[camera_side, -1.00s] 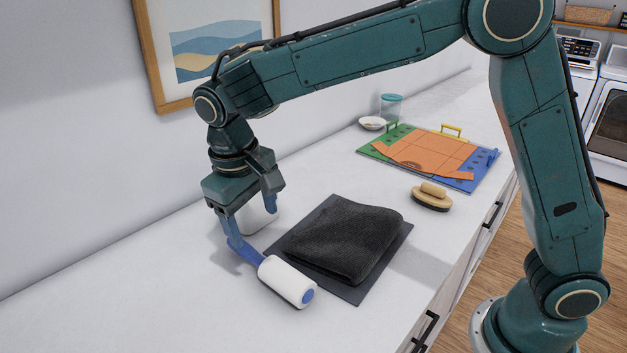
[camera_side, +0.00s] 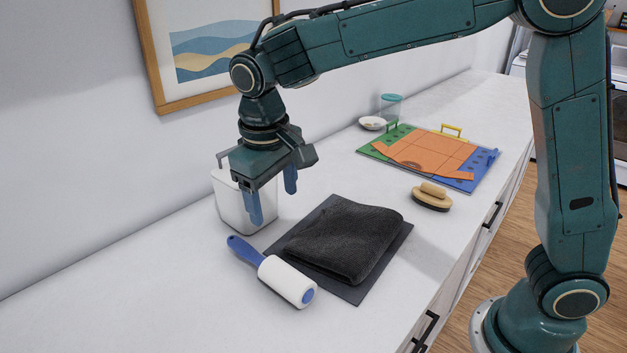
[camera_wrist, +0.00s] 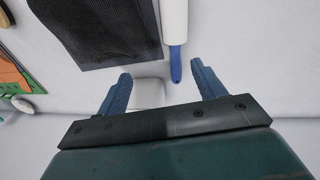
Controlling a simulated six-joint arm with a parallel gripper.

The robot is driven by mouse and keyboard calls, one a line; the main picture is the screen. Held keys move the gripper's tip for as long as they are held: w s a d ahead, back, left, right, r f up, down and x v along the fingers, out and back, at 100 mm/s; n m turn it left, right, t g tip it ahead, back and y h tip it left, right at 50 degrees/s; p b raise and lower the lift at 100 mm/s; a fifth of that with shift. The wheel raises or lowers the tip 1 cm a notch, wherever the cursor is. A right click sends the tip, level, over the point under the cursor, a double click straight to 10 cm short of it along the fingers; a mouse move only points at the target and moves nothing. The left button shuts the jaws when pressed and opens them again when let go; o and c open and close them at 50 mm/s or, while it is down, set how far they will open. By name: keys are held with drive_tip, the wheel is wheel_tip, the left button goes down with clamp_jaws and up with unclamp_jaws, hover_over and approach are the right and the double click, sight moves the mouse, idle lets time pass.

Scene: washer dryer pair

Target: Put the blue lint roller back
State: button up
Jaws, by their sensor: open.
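The lint roller has a white roll (camera_side: 285,281) and a blue handle (camera_side: 244,250). It lies on the white counter, its roll beside the near left edge of the dark mat. My gripper (camera_side: 273,206) is open and empty, above the counter behind the roller and in front of a white container (camera_side: 228,202). In the wrist view, the blue handle (camera_wrist: 175,66) shows between the two fingers of my gripper (camera_wrist: 161,69), closer to the right one. The white roll (camera_wrist: 173,20) runs out of the top of that view. The gripper partly hides the container in the side view.
A folded black towel (camera_side: 345,240) lies on the dark mat (camera_side: 353,293). A wooden brush (camera_side: 431,197), a green, orange and blue board (camera_side: 480,172), a small white dish (camera_side: 372,123) and a teal-lidded jar (camera_side: 391,106) stand farther back. The counter's left front is clear.

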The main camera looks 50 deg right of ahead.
drive_tip(key=s+d+r+t, duration=0.1)
drive_tip(key=s+d+r, duration=0.4)
drive_tip(key=d, duration=0.2)
drive_tip(key=s+d+t, duration=0.1)
drive_tip(key=s+d, duration=0.2)
drive_tip(key=s, duration=0.3)
drive_tip(key=s+d+m+t, duration=0.1)
drive_tip(key=s+d, duration=0.2)
drive_tip(key=s, duration=0.3)
drive_tip(key=s+d+t+y, duration=0.1)
drive_tip(key=s+d, duration=0.2)
drive_tip(key=s, duration=0.2)
drive_tip(key=shift+s+f+t, duration=0.35)
drive_tip(key=shift+s+t, duration=0.05)
